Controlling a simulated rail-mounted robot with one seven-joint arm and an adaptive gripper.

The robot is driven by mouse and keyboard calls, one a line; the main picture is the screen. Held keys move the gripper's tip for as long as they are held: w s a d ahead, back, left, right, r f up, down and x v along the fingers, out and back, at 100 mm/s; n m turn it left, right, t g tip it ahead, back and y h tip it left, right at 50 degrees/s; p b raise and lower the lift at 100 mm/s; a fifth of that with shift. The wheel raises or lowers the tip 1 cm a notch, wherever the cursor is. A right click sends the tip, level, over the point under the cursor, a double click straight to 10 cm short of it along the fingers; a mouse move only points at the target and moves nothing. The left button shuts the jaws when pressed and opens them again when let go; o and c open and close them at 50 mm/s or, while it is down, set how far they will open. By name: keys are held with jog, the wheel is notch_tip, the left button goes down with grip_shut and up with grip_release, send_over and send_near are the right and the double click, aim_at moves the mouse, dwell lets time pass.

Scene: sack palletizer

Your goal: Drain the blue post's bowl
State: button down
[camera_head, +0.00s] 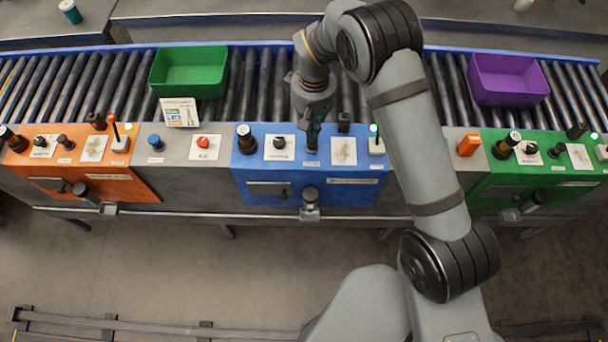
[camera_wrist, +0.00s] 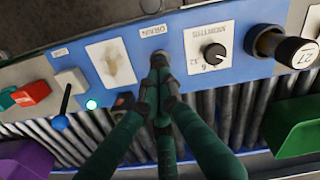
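The blue post (camera_head: 338,188) stands in the middle of the head view, and its blue top panel fills the middle of the wrist view (camera_wrist: 128,38). My gripper (camera_head: 312,143) points down over this panel. In the wrist view my gripper (camera_wrist: 159,82) has its two fingers close together, with the tips at a small dark round control (camera_wrist: 158,61) just below a white label reading DRAIN (camera_wrist: 154,30). The fingertips hide part of this control, and I cannot tell whether they touch it. I cannot make out which part is the bowl.
A black dial (camera_wrist: 213,53) on a white card sits beside the control. A white switch with a blue-tipped lever (camera_wrist: 68,80) and a green lamp (camera_wrist: 92,104) are on the other side. Orange (camera_head: 95,184) and green (camera_head: 515,183) posts flank the blue one. Green (camera_head: 190,76) and purple (camera_head: 508,82) bins stand on the rollers.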

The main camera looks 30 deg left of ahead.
jog(key=shift+f+b, duration=1.2)
jog(key=shift+f, duration=0.15)
dwell(0.4)
jog(key=shift+r, duration=0.1)
dwell(1.5)
jog(key=shift+r+p, duration=2.45)
jog(key=shift+r, duration=1)
jog(key=shift+f, duration=0.15)
jog(key=shift+f+b, duration=2.1)
jog(key=shift+f, duration=0.85)
